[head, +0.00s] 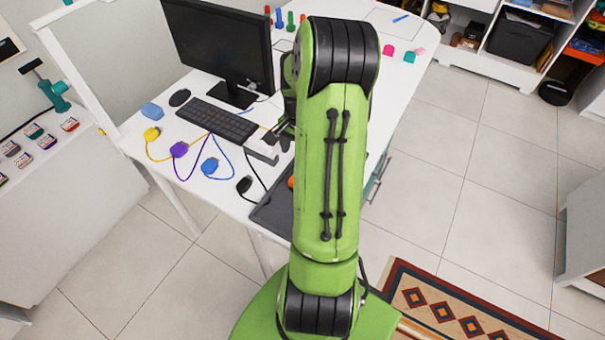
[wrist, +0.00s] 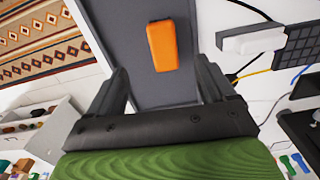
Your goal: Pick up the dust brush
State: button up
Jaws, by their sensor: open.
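An orange block-like object (wrist: 162,45) lies on a dark grey mat (wrist: 125,25) in the wrist view. In the head view only a sliver of orange (head: 291,182) shows beside my arm. A white object (wrist: 250,40) lies by the keyboard; it also shows in the head view (head: 262,150). I cannot tell for sure which of these is the dust brush; no bristles are clear. My gripper (wrist: 163,68) is open and empty, its fingers pointing toward the mat, with the orange object ahead between them. In the head view my arm largely hides the gripper.
The keyboard (head: 218,121) and monitor (head: 222,45) stand on the white desk (head: 150,122). Yellow, purple and blue cabled plugs lie at its left edge. A black cable runs near the mat. A patterned rug (head: 440,300) lies on the floor.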

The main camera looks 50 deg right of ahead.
notch_tip(320, 180, down, 8)
jog(key=shift+w+r, duration=0.1)
notch_tip(320, 180, down, 6)
jog(key=shift+w+r, duration=0.15)
jog(key=shift+r, duration=0.1)
jog(key=shift+c, duration=1.3)
jog(key=c, duration=0.8)
notch_tip(320, 180, up, 10)
jog(key=shift+r, duration=0.1)
jog(key=o, duration=0.4)
jog(key=shift+c, duration=1.4)
